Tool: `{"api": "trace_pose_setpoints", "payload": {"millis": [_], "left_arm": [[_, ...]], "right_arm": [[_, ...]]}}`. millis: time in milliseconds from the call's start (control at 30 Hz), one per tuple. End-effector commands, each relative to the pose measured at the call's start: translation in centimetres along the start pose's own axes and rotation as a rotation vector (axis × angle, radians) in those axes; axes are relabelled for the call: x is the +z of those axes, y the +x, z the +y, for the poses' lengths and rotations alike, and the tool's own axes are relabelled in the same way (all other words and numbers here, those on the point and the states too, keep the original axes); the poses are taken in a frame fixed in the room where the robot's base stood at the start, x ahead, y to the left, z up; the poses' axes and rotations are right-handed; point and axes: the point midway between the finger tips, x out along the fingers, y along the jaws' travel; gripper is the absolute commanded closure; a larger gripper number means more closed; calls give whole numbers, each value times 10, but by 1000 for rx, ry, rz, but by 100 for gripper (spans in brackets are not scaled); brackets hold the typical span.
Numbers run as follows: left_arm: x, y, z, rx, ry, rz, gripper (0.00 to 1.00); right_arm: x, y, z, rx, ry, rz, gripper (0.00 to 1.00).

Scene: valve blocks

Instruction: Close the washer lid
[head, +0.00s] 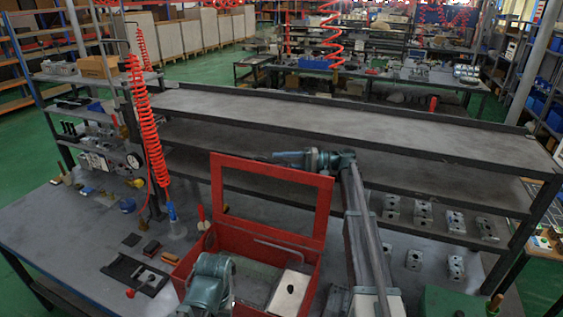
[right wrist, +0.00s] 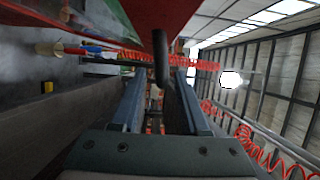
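The washer is a red open-topped box (head: 318,268) on the bench, with a pale block and a bent metal rod inside. Its lid, a red frame with an open middle (head: 323,210), stands raised at the back of the box. My right gripper (head: 278,156) is at the lid's top edge, pointing left, seemingly just behind it. In the right wrist view its two fingers (right wrist: 160,82) are apart. The red lid (right wrist: 147,18) and a dark rod (right wrist: 160,58) show close ahead; contact is unclear. A teal joint of my left arm covers the box's front left; the left gripper is not seen.
A long grey shelf (head: 330,118) runs behind the box. Several metal valve blocks (head: 424,210) stand on the right, near a green box (head: 452,302). A red coiled hose (head: 147,120) hangs at left. A black tray (head: 135,274) lies left of the washer.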

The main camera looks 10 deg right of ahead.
Motion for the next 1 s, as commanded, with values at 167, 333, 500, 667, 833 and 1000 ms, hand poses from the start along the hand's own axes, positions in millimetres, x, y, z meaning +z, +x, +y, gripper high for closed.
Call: {"api": "trace_pose_setpoints", "payload": {"millis": [167,333,500,667,833,1000], "left_arm": [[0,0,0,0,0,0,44],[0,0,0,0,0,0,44],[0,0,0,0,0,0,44],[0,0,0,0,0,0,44],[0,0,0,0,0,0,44],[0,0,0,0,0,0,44]], "right_arm": [[0,0,0,0,0,0,88],[0,0,0,0,0,-1,100],[0,0,0,1,0,-1,100],[0,0,0,1,0,-1,100],[0,0,0,1,0,-1,100],[0,0,0,1,0,-1,100]]}}
